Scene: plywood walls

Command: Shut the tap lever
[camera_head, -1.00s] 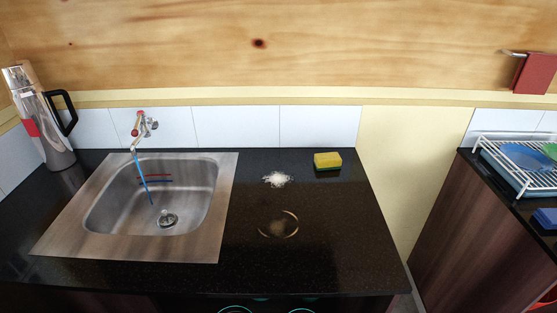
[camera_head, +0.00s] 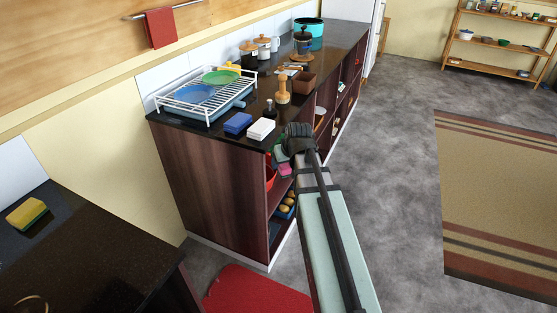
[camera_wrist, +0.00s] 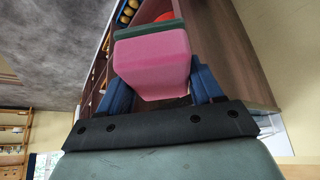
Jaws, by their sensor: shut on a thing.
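The tap and its lever are out of view in both current views. My gripper (camera_wrist: 160,84) is shut on a pink block with a dark green layer (camera_wrist: 153,62), which looks like a sponge. Its blue fingers press on the block's two sides in the wrist view. In the head view my gripper (camera_head: 297,140) is beside the open front of the dark cabinet. A pink and green patch shows just below it there, partly hidden by my arm.
The dark cabinet (camera_head: 205,185) carries a white dish rack (camera_head: 205,96), a blue sponge (camera_head: 238,123) and a white block (camera_head: 261,129). The black counter (camera_head: 75,255) with a yellow sponge (camera_head: 27,214) is at left. A red thing (camera_head: 255,293) lies on the floor.

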